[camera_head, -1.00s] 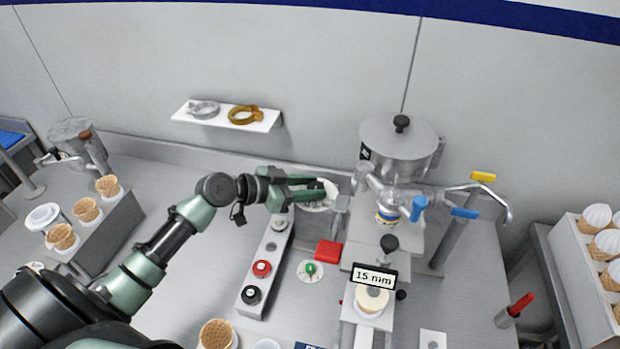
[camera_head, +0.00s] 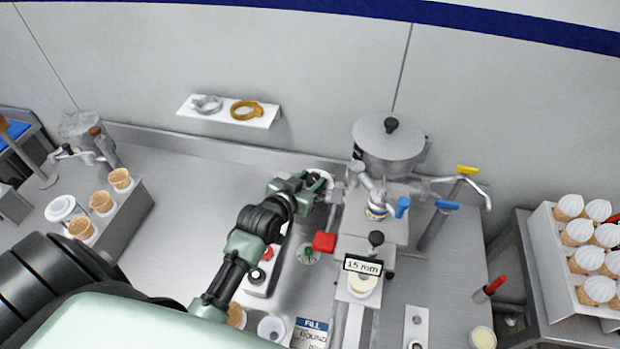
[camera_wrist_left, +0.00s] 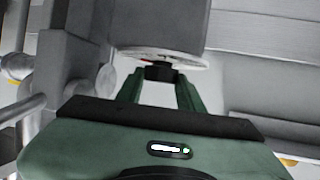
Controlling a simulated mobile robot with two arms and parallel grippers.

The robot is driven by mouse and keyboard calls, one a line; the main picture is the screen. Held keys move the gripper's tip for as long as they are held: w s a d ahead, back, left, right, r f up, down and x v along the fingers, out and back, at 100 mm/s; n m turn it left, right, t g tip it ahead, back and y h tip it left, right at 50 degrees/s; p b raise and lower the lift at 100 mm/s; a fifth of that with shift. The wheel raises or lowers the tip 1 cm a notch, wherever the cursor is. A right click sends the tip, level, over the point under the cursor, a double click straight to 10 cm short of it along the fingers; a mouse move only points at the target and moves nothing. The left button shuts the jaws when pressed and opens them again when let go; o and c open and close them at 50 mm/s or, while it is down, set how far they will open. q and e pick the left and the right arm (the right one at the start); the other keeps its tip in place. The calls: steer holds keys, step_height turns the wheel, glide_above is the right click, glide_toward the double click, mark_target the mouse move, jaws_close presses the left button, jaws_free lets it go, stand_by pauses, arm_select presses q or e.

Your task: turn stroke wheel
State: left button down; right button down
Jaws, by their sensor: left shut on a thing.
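The stroke wheel (camera_head: 323,175) is a pale disc on the left side of the filling machine, partly hidden by my gripper in the head view. In the left wrist view the wheel (camera_wrist_left: 190,62) shows edge-on under a grey block, with a dark knob (camera_wrist_left: 158,72) on its near face. My left gripper (camera_head: 312,184) is at the wheel. In the wrist view its green fingers (camera_wrist_left: 160,80) are shut on the knob. A "15 mm" sign (camera_head: 363,265) stands on the machine's front. My right gripper is not in view.
A steel hopper (camera_head: 389,150) stands behind the wheel, with blue-handled taps beside it. A wall shelf (camera_head: 227,112) holds two rings. The counter at left centre is clear.

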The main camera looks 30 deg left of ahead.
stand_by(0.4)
arm_select(q)
steer(key=c, duration=0.9)
jaws_free()
steer(key=b+v, duration=0.2)
steer(key=v, duration=0.5)
steer(key=shift+s, duration=0.35)
steer(key=shift+r, duration=0.1)
